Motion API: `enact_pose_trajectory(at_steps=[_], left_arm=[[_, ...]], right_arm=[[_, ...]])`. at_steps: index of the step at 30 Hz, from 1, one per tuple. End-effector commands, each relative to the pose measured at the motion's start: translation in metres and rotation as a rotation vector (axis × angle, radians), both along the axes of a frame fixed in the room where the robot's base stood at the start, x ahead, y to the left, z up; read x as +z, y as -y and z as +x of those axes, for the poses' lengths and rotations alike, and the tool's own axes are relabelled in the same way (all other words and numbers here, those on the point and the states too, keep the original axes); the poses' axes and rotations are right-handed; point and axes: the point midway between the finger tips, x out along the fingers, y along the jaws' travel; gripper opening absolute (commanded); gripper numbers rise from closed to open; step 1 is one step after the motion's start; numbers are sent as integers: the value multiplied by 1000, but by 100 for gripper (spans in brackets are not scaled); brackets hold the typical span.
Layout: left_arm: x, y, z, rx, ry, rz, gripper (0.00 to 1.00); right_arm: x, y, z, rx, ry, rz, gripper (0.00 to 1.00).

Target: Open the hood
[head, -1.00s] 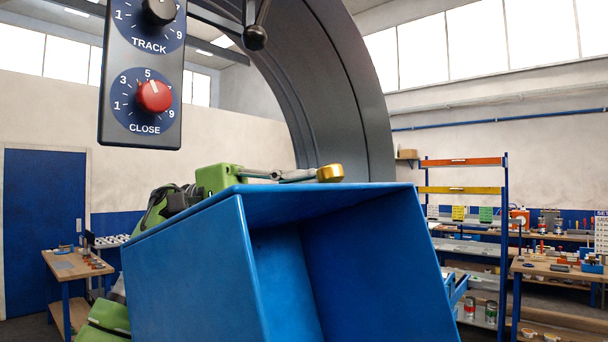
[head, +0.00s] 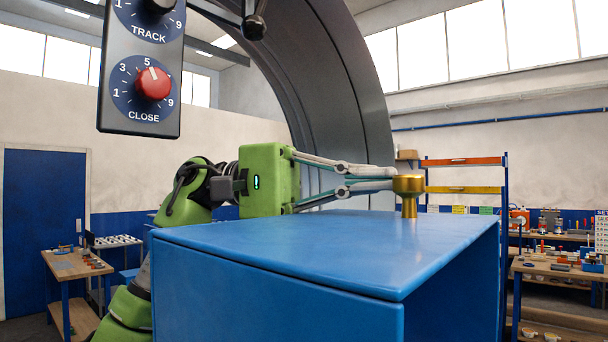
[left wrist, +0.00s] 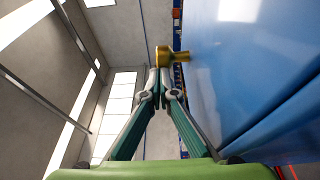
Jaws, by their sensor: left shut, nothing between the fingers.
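The blue hood (head: 300,255) shows its flat top and a front face in the head view, and its inside is hidden. A gold knob (head: 409,190) stands upright on the hood's top near the right. My left gripper (head: 392,180) reaches in from the left above the hood, its fingertips beside the knob. In the left wrist view the knob (left wrist: 164,56) is just past the fingertips (left wrist: 160,78), its stem pointing right toward the blue hood (left wrist: 250,60). The fingers are shut with nothing between them. I cannot tell whether they touch the knob. My right gripper is not in view.
A control panel (head: 142,75) with TRACK and CLOSE dials hangs at the upper left, close to the camera. A large grey curved duct (head: 345,95) rises behind the hood. Workbenches and a shelf rack (head: 463,189) stand farther back.

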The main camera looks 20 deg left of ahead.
Motion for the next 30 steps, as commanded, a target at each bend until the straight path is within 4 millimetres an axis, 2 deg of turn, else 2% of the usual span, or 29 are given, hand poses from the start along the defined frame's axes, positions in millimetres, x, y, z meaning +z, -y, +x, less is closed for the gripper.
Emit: enact_pose_trajectory(at_steps=[3, 6, 19, 23, 30], left_arm=[[-5, 22, -8, -2, 24, 64, 0], [-9, 31, -11, 0, 34, 92, 0], [-10, 31, -11, 1, 36, 100, 0], [-9, 20, -10, 4, 35, 98, 0], [-5, -28, -9, 6, 34, 97, 0]], right_arm=[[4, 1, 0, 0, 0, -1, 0], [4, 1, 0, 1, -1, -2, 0], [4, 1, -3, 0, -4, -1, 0], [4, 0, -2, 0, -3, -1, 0], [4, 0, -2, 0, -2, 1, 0]])
